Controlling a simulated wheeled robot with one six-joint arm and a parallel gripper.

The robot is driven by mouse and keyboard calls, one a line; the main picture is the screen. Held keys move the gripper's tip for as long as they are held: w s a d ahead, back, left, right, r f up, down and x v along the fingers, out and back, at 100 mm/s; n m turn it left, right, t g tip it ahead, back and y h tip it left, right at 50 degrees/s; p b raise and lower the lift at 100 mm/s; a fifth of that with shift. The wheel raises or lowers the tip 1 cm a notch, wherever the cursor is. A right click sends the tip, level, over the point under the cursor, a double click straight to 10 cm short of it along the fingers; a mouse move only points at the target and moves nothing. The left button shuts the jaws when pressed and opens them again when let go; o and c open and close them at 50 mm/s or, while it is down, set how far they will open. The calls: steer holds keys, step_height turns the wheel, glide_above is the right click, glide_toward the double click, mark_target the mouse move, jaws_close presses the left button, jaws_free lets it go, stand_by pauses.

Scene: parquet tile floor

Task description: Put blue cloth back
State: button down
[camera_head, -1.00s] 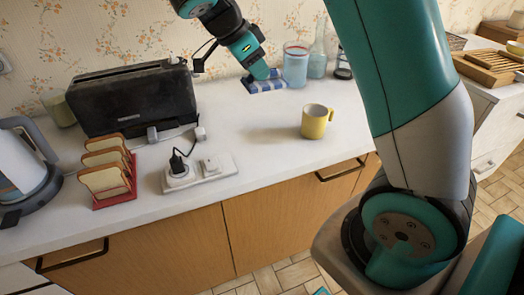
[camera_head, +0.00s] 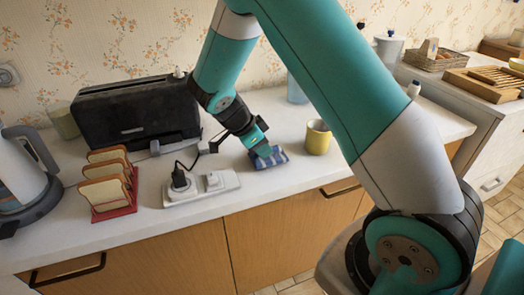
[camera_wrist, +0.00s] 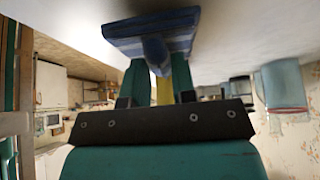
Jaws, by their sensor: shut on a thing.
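The blue cloth (camera_head: 269,158), striped in blue and white, is between the fingers of my gripper (camera_head: 262,148), low at the countertop between the power strip and the yellow mug. I cannot tell whether its underside touches the counter. In the wrist view the cloth (camera_wrist: 152,34) spreads across the top of the picture, pinched and bunched between the two green fingers of my gripper (camera_wrist: 157,66). The gripper is shut on it.
The yellow mug (camera_head: 318,137) stands just right of the cloth. A white power strip (camera_head: 202,187) with a black plug lies to the left. A toast rack (camera_head: 108,184), black toaster (camera_head: 136,112) and kettle (camera_head: 25,170) stand further left. Front counter is partly clear.

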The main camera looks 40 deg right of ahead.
steer(key=shift+f, duration=0.65)
steer(key=c, duration=0.9)
jaws_free()
steer(key=shift+c, duration=0.2)
steer(key=s+a+r+n+t+y, duration=0.1)
steer(key=a+r+n+y, duration=0.1)
steer(key=a+r+n, duration=0.65)
steer(key=s+a+r+n+y, duration=0.2)
steer(key=s+a+r+n, duration=0.1)
steer(key=s+n, duration=0.3)
steer(key=s+a+r+n+y, duration=0.3)
steer(key=s+a+r+n, duration=0.1)
steer(key=s+n, duration=0.3)
steer(key=s+a+r+n+y, duration=0.3)
steer(key=s+a+n, duration=0.3)
steer(key=s, duration=0.3)
steer(key=shift+s+r+n+t, duration=0.15)
steer(key=shift+r+n+t, duration=0.25)
steer(key=shift+r+n, duration=0.05)
